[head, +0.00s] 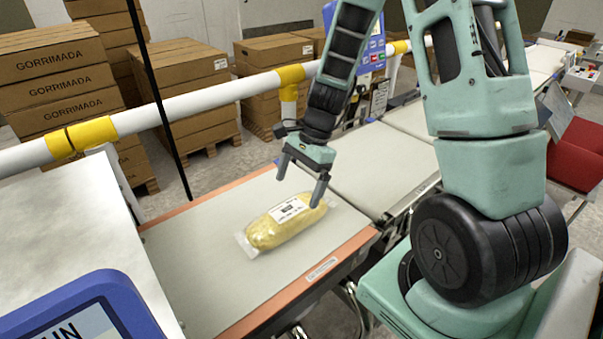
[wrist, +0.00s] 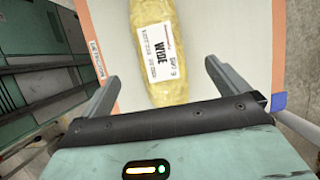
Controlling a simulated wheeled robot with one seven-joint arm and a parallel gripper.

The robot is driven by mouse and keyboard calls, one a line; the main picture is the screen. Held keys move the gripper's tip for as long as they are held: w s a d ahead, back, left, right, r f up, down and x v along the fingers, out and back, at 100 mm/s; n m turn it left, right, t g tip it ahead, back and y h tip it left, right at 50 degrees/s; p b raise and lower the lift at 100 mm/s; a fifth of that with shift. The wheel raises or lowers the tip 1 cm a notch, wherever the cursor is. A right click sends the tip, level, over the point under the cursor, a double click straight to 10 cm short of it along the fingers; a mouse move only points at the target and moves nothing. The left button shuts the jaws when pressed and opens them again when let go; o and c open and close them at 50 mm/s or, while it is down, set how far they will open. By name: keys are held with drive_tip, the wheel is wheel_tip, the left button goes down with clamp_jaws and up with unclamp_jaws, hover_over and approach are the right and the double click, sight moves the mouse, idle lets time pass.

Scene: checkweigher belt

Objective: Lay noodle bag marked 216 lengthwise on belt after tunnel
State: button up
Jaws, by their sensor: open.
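A yellow noodle bag (head: 272,229) with a white label and clear crimped ends lies flat on the orange-edged belt section (head: 205,285). Its long side runs roughly along the belt. In the wrist view the bag (wrist: 158,85) shows "WIDE" on its label; I cannot read 216 there. My gripper (head: 300,187) is open and empty, just above the far end of the bag. In the wrist view its fingers (wrist: 162,75) stand apart on either side of the bag, with gaps to it. I cannot make out a tunnel for certain.
A white rail with yellow joints (head: 200,105) runs behind the belt. Further belt sections (head: 375,160) continue toward upper right. A blue-framed screen (head: 75,320) is at front left. Stacked GORRIMADA cartons (head: 60,85) stand behind. The belt's near-left part is clear.

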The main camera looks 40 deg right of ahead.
drive_tip(key=shift+v, duration=1.05)
drive_tip(key=shift+a+r, duration=0.2)
drive_tip(key=shift+r, duration=0.1)
drive_tip(key=s+a+r+n+g+h, duration=0.1)
drive_tip(key=s+a+r+n, duration=0.15)
drive_tip(key=a+n, duration=0.4)
drive_tip(key=s+a+r+n, duration=0.2)
drive_tip(key=s+a+n, duration=0.1)
drive_tip(key=a+n, duration=0.3)
drive_tip(key=s+a+r+n+t+h, duration=0.1)
drive_tip(key=s+a+r+n, duration=0.3)
drive_tip(key=s+a+n, duration=0.5)
drive_tip(key=shift+s+a+n+h, duration=0.25)
drive_tip(key=shift+s+n+h, duration=0.65)
drive_tip(key=shift+s+n, duration=1.25)
